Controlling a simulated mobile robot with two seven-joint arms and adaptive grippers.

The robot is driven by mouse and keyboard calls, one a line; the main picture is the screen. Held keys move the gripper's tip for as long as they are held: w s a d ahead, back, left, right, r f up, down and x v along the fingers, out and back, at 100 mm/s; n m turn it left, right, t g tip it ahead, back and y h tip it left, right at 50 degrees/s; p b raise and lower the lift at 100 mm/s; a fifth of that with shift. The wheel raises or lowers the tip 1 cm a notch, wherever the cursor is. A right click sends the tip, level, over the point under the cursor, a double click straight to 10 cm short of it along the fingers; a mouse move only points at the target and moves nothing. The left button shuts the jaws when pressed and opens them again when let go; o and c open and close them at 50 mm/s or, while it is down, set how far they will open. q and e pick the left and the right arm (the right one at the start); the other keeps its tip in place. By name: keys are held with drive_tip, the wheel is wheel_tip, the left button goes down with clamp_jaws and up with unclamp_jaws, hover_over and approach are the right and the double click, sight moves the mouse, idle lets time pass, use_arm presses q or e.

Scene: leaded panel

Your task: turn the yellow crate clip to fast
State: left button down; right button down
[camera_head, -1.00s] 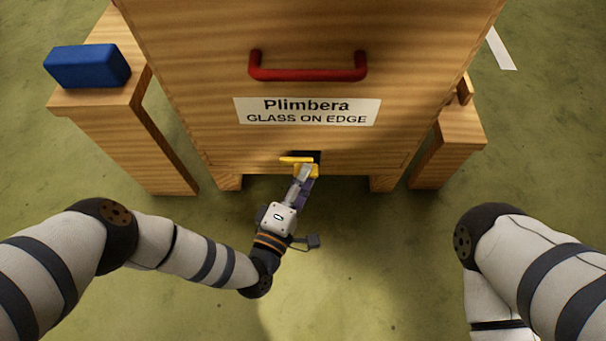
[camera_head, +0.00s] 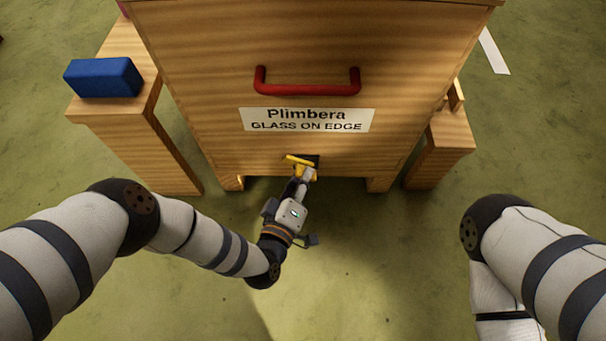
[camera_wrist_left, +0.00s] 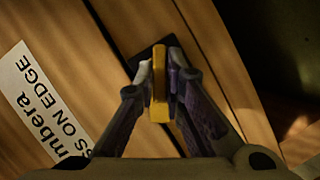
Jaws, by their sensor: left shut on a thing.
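The yellow crate clip (camera_head: 300,160) sits low on the front of the wooden crate (camera_head: 210,60), just under the label, with a dark plate behind it. In the head view its bar slants slightly, its right end lower. My left gripper (camera_head: 306,174) reaches it from below and is shut on it. In the left wrist view the clip (camera_wrist_left: 159,85) stands between the two fingers of the left gripper (camera_wrist_left: 160,80). The fingers hide part of the clip. My right gripper is not in view; only my right arm shows.
A red handle (camera_head: 307,88) and a white label (camera_head: 306,120) are on the crate front above the clip. A blue block (camera_head: 104,77) lies on a wooden post at left. Another wooden stand (camera_head: 445,145) is at right. The green floor before the crate is clear.

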use_arm(q)
drive_tip(key=shift+w+d+r+m+y+p, duration=0.1)
drive_tip(key=shift+r+m+y+p, duration=0.1)
drive_tip(key=shift+m+y+p, duration=0.25)
drive_tip(key=shift+d+r+m+y+p, duration=0.15)
drive_tip(key=shift+m+p, duration=0.15)
drive_tip(key=shift+m, duration=0.35)
drive_tip(key=m+g+y+p, duration=0.1)
drive_tip(key=m, duration=0.1)
drive_tip(key=shift+m+y, duration=0.3)
drive_tip(key=shift+d+f+m+y, duration=0.15)
drive_tip(key=shift+m+y, duration=1.05)
drive_tip(key=shift+m, duration=0.6)
drive_tip(key=c, duration=1.7)
unclamp_jaws()
